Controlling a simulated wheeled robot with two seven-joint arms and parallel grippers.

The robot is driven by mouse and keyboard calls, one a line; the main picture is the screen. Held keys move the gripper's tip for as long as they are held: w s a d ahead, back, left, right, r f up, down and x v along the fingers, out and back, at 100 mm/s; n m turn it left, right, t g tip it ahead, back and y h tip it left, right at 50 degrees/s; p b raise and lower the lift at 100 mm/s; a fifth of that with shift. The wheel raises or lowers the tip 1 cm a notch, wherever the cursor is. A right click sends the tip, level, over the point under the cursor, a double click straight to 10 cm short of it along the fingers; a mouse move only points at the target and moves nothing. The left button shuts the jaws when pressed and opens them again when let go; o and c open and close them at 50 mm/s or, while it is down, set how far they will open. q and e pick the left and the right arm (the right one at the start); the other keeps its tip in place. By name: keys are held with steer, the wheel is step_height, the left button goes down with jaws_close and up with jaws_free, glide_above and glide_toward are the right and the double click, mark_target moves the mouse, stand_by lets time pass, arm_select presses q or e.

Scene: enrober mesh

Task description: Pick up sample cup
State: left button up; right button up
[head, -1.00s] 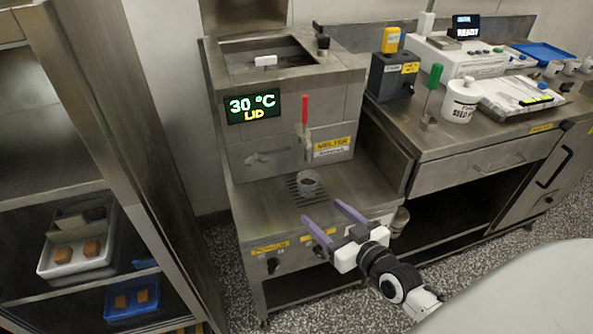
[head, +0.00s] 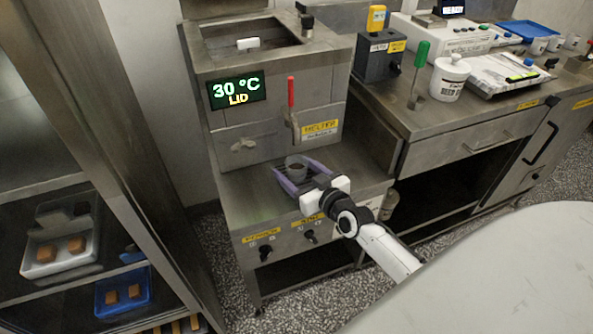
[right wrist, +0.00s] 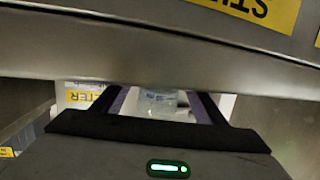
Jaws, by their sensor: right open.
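The sample cup (head: 296,164) is a small grey cup with dark contents, upright on the drip grate of the melter's ledge, below the red-handled tap. My right gripper (head: 291,168) is open, with one purple finger on each side of the cup. I cannot tell whether either finger touches it. In the right wrist view the cup (right wrist: 158,104) shows pale between the two fingers, its upper part hidden by a metal edge. My left gripper is not in view.
The melter (head: 265,115) stands right behind the cup, its red lever (head: 291,92) above. A counter to the right holds a white lidded pot (head: 449,80) and a green-handled tool (head: 420,62). A shelf rack with a white tray (head: 50,268) and blue tray (head: 122,310) stands left.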

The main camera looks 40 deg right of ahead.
steer(key=shift+c, duration=0.4)
steer(key=c, duration=1)
steer(key=shift+c, duration=0.2)
